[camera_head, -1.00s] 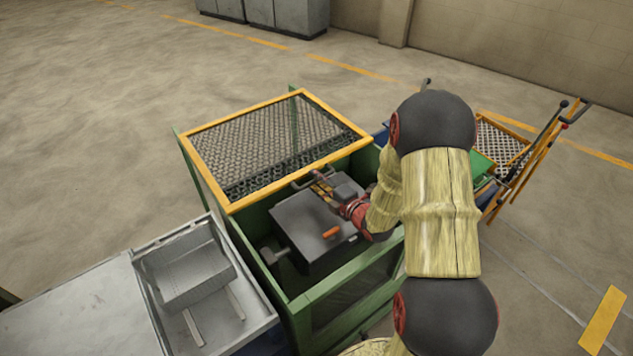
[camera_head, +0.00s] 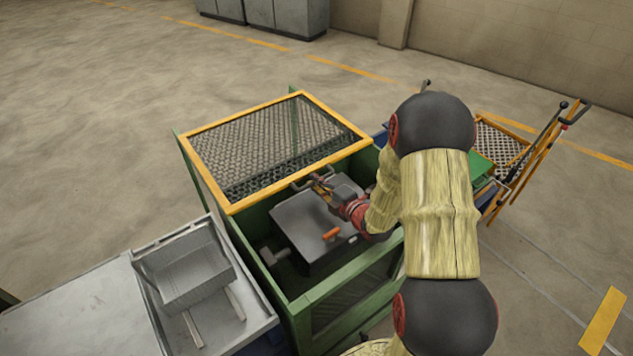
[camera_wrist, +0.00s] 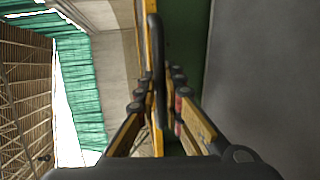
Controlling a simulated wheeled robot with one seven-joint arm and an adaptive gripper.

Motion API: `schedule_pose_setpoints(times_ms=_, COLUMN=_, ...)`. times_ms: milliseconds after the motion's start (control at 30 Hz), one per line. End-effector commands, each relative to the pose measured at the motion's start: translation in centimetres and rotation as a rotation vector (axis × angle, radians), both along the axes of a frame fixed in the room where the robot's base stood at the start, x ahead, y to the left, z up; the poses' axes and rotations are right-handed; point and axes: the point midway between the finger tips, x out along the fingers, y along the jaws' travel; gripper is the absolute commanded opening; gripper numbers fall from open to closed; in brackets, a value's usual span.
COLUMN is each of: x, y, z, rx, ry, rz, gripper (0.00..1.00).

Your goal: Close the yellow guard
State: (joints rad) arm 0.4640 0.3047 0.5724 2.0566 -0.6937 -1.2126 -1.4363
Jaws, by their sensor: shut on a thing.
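The yellow guard (camera_head: 270,140) is a dark mesh panel in a yellow frame over the rear part of a green enclosure (camera_head: 345,292). A dark bar handle (camera_head: 303,184) is on the guard's near edge. My gripper (camera_head: 322,188) reaches in from the right and is shut on this handle. In the wrist view the handle (camera_wrist: 155,50) runs between the fingers of my gripper (camera_wrist: 160,98), beside a yellow frame bar. The fingers partly hide the handle in the head view.
A dark grey box (camera_head: 300,235) with an orange handle (camera_head: 331,233) sits inside the enclosure's open front part, below my gripper. A grey bench with a tray (camera_head: 190,275) adjoins at left. A yellow-framed rack (camera_head: 500,140) stands at right.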

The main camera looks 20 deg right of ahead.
Motion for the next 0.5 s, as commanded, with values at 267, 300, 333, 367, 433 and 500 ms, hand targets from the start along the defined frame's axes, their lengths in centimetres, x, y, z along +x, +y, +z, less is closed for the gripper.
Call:
schedule_pose_setpoints(times_ms=267, x=-0.05, y=0.00, z=-0.09, rx=0.001, ry=0.002, rz=0.000, gripper=0.00)
schedule_pose_setpoints(times_ms=300, x=-0.05, y=0.00, z=-0.10, rx=0.001, ry=0.002, rz=0.000, gripper=0.00)
schedule_pose_setpoints(times_ms=333, x=-0.05, y=0.00, z=-0.10, rx=0.001, ry=0.002, rz=0.000, gripper=0.00)
schedule_pose_setpoints(times_ms=367, x=-0.05, y=0.00, z=-0.10, rx=0.001, ry=0.002, rz=0.000, gripper=0.00)
schedule_pose_setpoints(times_ms=433, x=-0.10, y=-0.02, z=-0.11, rx=0.001, ry=0.002, rz=0.000, gripper=0.00)
schedule_pose_setpoints(times_ms=500, x=-0.52, y=-0.18, z=-0.13, rx=0.000, ry=0.002, rz=-0.002, gripper=0.00)
